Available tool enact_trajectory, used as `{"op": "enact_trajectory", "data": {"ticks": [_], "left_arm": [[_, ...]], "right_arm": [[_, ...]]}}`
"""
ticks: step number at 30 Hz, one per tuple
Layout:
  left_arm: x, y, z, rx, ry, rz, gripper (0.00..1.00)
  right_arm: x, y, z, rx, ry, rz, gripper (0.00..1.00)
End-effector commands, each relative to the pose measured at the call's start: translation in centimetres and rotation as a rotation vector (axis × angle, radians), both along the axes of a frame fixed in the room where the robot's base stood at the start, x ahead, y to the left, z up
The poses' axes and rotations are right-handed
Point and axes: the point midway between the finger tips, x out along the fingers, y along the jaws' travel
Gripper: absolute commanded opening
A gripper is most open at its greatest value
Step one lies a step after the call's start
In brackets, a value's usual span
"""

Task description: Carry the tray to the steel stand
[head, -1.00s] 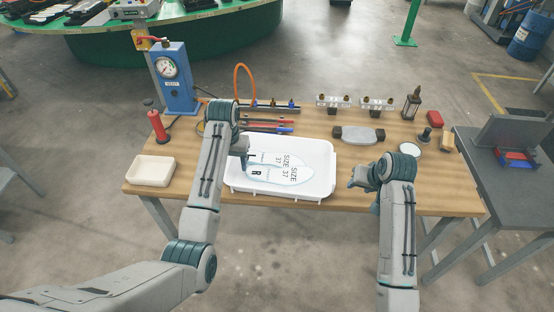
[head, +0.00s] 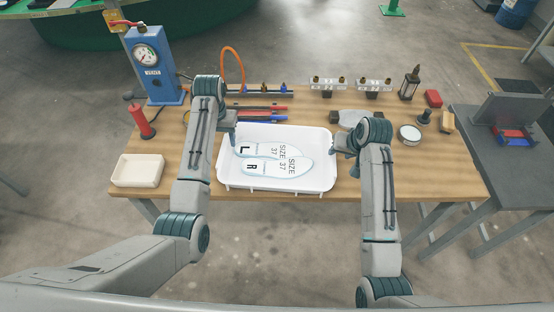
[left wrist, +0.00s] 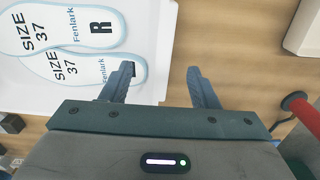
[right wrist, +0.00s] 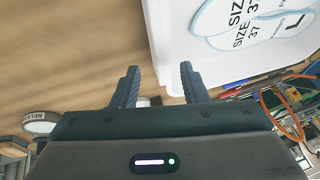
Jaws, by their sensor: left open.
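The white tray (head: 316,142) lies on the wooden workbench. Two white insoles (head: 275,152) marked L, R and SIZE 37 lie flat in it. My left gripper (head: 227,140) is at the tray's left side; in the left wrist view its open fingers (left wrist: 160,72) hang on either side of the tray's edge. My right gripper (head: 343,152) is at the tray's right side; in the right wrist view its fingers (right wrist: 159,70) are apart, one over the tray's rim and one outside it. Whether they touch the tray I cannot tell.
A grey metal table (head: 500,165) with red and blue items stands at the right. On the workbench (head: 420,185) are a white bin (head: 138,171), a blue gauge press (head: 155,65), a red-handled tool (head: 141,121), a lantern (head: 410,83) and a round tin (head: 409,135).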

Motion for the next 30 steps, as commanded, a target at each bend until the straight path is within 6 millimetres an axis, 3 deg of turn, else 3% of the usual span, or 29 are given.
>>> {"op": "enact_trajectory", "data": {"ticks": [6, 12, 18, 26, 27, 30], "left_arm": [[-0.1, 0.0, -4.2, 0.000, 0.003, 0.000, 0.55], [0.0, 0.0, -7.0, 0.000, 0.001, 0.000, 0.55], [0.0, 0.0, -8.2, 0.000, 0.000, 0.000, 0.55], [0.0, 0.0, -8.3, 0.000, 0.000, 0.000, 0.55], [0.0, 0.0, -8.3, 0.000, 0.000, 0.000, 0.53], [0.0, 0.0, -8.3, 0.000, -0.001, 0.000, 0.33]], "right_arm": [[1.6, 0.8, -3.8, -0.001, 0.004, 0.001, 0.40], [2.7, 1.3, -6.3, -0.001, 0.002, 0.001, 0.40], [3.2, 1.5, -7.4, -0.001, 0.000, 0.001, 0.40], [3.2, 1.5, -7.5, -0.001, -0.001, 0.000, 0.40], [3.2, 1.5, -7.5, -0.001, 0.000, 0.001, 0.38], [3.2, 1.5, -7.5, -0.001, 0.000, 0.001, 0.18]]}}
